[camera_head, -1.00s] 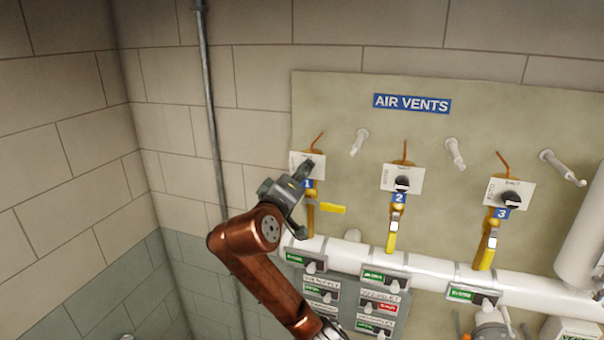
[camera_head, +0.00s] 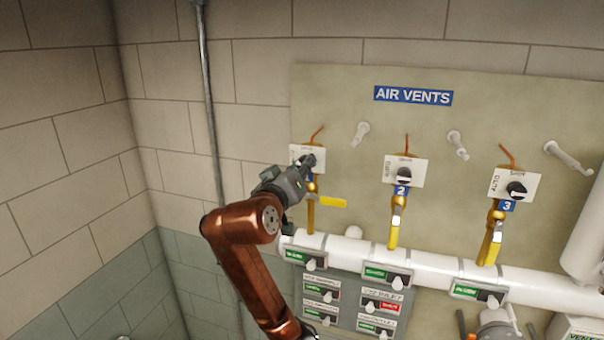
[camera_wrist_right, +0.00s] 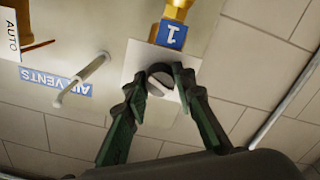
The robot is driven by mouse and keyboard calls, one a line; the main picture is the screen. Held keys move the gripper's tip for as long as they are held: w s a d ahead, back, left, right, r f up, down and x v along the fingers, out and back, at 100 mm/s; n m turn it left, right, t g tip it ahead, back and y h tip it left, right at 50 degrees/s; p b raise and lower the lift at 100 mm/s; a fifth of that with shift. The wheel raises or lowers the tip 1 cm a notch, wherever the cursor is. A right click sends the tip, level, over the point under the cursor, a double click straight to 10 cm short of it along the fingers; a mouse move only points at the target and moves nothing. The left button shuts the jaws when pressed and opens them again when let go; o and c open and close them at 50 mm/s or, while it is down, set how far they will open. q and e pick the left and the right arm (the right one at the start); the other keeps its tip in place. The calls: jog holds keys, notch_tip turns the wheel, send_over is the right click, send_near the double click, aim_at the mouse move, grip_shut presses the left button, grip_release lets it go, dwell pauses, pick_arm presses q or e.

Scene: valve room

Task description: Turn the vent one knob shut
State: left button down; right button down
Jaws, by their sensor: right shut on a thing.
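The vent one knob (camera_wrist_right: 161,82) is a dark round knob with a pale face on a white plate (camera_wrist_right: 134,58), beside the blue "1" label (camera_wrist_right: 171,35) in the right wrist view. My right gripper (camera_wrist_right: 160,85) has its two fingers on either side of the knob, shut on it. In the head view my right gripper (camera_head: 306,165) reaches the vent one plate (camera_head: 298,152) and hides most of the knob. The knob's pointing direction is hard to read. My left gripper is not in view.
Vent two knob (camera_head: 404,175) and vent three knob (camera_head: 516,189) sit to the right on the same panel. A yellow lever (camera_head: 333,202) sticks out just below vent one. White pegs (camera_head: 360,134) stand out from the panel. A white pipe (camera_head: 345,249) and labelled switches lie below.

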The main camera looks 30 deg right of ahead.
jog(key=shift+m+b, duration=2.25)
jog(key=shift+m, duration=4.15)
jog(key=c, duration=1.6)
grip_release()
jog(key=v, duration=1.2)
jog(key=shift+w, duration=0.1)
